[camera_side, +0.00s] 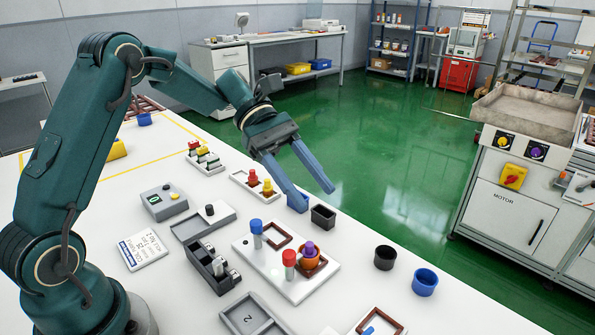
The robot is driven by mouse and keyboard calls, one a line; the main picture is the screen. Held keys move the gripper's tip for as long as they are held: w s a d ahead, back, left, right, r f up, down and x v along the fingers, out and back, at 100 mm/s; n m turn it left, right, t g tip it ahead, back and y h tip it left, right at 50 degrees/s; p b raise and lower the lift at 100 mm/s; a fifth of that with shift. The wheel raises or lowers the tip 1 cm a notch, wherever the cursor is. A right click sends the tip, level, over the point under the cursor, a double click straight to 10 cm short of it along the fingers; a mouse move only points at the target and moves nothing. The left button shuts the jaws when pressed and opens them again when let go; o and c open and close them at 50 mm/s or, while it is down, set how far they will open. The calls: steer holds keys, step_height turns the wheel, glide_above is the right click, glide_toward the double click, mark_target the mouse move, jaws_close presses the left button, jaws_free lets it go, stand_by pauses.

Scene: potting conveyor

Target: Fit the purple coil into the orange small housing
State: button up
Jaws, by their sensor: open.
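The purple coil (309,247) stands upright at the orange small housing (310,261), its purple top showing above the housing's rim. I cannot tell how deep it sits. The orange housing rests in a brown square frame (319,269) on a white plate (293,291). My gripper (316,198) is open and empty, with its two blue fingers spread. It is up and behind the coil in the picture, apart from it.
A red-topped cylinder (289,258) and a blue-topped one (256,227) stand close to the housing on the plate. A black square cup (323,216) is near my fingers. Round black (385,257) and blue (425,282) cups stand right. A dark rack (215,268) stands left.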

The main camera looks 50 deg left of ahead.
steer(key=s+d+r+m+t+y, duration=0.1)
steer(key=s+r+m+y, duration=0.1)
steer(key=s+m+y, duration=0.3)
steer(key=s+d+r+m+y, duration=0.1)
steer(key=s+d+r+m, duration=0.15)
steer(key=s, duration=0.35)
steer(key=s+a+f+m+t+y, duration=0.4)
steer(key=s+a+m+y, duration=0.1)
steer(key=a+m, duration=0.3)
steer(key=shift+s+m+t+y, duration=0.3)
steer(key=shift+m, duration=0.15)
steer(key=shift+f, duration=0.1)
